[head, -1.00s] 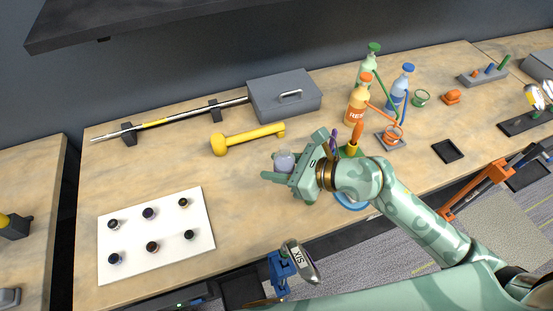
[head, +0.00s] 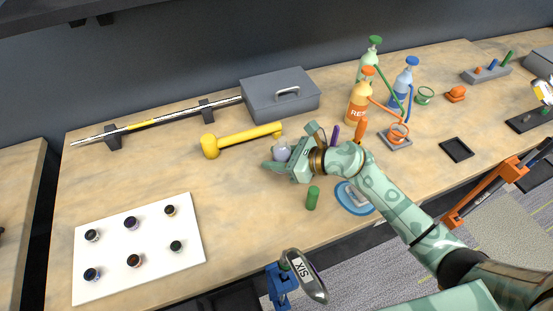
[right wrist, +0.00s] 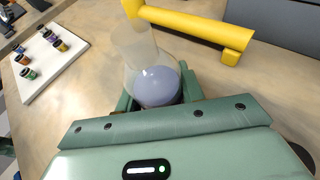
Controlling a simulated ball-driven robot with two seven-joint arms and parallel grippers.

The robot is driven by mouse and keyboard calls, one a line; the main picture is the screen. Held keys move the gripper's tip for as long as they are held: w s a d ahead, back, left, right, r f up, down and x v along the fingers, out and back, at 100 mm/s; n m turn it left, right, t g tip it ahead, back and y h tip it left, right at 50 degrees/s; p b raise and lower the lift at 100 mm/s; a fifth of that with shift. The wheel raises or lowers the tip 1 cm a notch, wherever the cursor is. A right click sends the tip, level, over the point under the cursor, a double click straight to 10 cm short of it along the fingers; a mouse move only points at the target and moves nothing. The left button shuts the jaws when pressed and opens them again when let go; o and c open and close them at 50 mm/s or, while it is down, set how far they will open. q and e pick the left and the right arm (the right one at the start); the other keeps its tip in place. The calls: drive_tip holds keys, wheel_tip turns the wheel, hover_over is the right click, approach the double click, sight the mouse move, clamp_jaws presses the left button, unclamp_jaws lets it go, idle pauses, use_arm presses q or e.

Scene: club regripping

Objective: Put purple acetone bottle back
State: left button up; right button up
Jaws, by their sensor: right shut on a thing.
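The purple acetone bottle (head: 281,151) is a small, pale, see-through bottle with purple in its round body. My right gripper (head: 288,152) is shut on it, near the middle of the bench and just in front of the yellow mallet's handle end. In the right wrist view the bottle (right wrist: 157,85) sits between the green fingers, its clear narrower part pointing away from the gripper. The fingers hide part of its lower side. I cannot tell whether it touches the bench. My left gripper is not in view.
A yellow mallet (head: 240,140) and grey box (head: 281,98) lie behind. Orange (head: 357,104), blue (head: 405,82) and green (head: 366,68) bottles stand right. A green cylinder (head: 313,198) and blue-rimmed dish (head: 345,204) are in front. A white board (head: 140,240) with several small jars lies left.

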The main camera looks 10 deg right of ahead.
drive_tip(key=shift+f, duration=0.1)
drive_tip(key=shift+f, duration=0.15)
drive_tip(key=o, duration=1)
drive_tip(key=shift+r, duration=0.25)
drive_tip(key=p+v, duration=0.1)
drive_tip(key=v, duration=1.1)
drive_tip(key=shift+s, duration=0.1)
